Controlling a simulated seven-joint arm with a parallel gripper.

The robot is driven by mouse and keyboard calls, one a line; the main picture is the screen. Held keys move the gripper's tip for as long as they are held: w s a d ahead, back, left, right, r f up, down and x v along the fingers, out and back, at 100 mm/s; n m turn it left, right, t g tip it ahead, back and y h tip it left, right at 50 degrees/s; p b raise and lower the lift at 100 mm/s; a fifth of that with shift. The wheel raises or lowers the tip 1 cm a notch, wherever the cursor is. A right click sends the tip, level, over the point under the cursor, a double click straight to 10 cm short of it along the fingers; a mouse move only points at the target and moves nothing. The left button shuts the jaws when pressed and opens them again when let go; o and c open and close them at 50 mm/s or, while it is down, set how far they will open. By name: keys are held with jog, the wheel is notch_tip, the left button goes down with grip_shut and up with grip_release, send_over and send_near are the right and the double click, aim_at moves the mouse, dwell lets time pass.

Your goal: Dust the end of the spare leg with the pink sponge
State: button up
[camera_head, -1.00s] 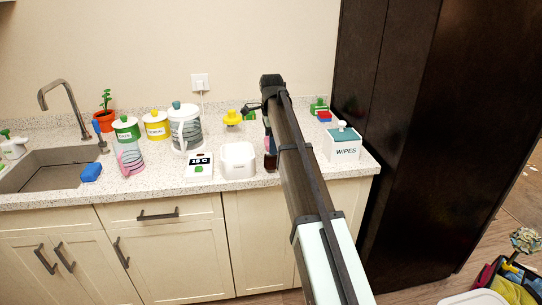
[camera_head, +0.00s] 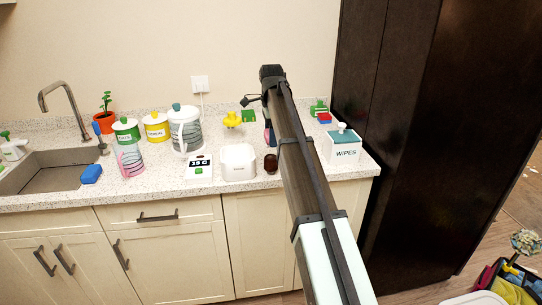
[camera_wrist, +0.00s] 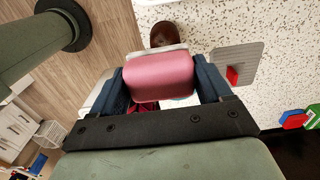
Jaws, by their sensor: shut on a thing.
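The pink sponge (camera_wrist: 160,73) is held between the two dark blue fingers of my gripper (camera_wrist: 163,82) in the wrist view. In the head view my gripper (camera_head: 267,126) is mostly hidden behind my arm, with a little pink and blue showing at its left. A dark brown rounded end, which looks like the spare leg (camera_head: 271,164), is at the counter's front edge. It also shows in the wrist view (camera_wrist: 164,33) just beyond the sponge. The rest of it is hidden, and I cannot tell whether the sponge touches it.
A yellow object (camera_head: 232,119) stands behind the bin. A tall dark cabinet (camera_head: 440,130) rises at the right.

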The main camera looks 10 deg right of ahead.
jog(key=shift+w+r, duration=0.4)
jog(key=shift+w, duration=0.1)
jog(key=shift+s+f, duration=0.1)
jog(key=shift+f, duration=2.85)
jog(key=o, duration=1.2)
jog(key=c, duration=1)
